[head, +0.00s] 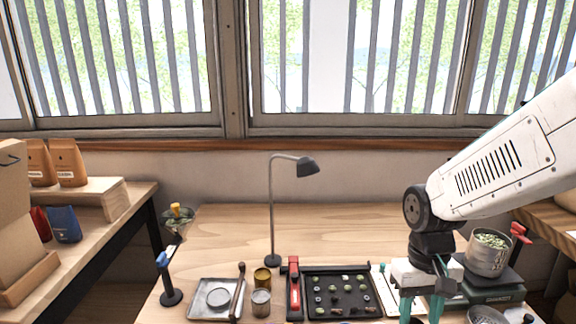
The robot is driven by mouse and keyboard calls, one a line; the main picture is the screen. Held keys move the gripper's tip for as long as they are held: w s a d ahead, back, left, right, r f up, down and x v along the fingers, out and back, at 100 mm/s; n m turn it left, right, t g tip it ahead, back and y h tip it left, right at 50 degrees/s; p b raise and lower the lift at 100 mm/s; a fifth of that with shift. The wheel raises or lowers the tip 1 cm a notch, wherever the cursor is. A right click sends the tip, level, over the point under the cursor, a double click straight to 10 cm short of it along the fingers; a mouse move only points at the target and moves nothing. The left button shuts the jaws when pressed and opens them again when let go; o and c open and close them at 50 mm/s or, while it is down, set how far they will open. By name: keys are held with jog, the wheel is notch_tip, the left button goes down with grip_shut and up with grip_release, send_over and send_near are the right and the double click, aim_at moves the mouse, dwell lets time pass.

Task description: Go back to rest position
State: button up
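My gripper (422,304) hangs at the lower right of the head view, pointing down over the right part of the table (230,225). Its two teal fingers stand apart with a gap between them, and I see nothing held. The fingertips are close to the bottom edge of the picture. My white arm reaches in from the right.
A black tray (372,284) with several small pieces lies left of my gripper. A metal cup of green beans (489,253) stands on a scale (497,291) to the right. A lamp (272,215), small tins and a metal tray (198,310) stand left. The table's back is clear.

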jog(key=s+d+r+t, duration=0.2)
jog(key=s+r+t, duration=0.1)
jog(key=s+r, duration=0.9)
jog(key=shift+s+r, duration=0.25)
jog(key=shift+s, duration=0.1)
dwell(0.4)
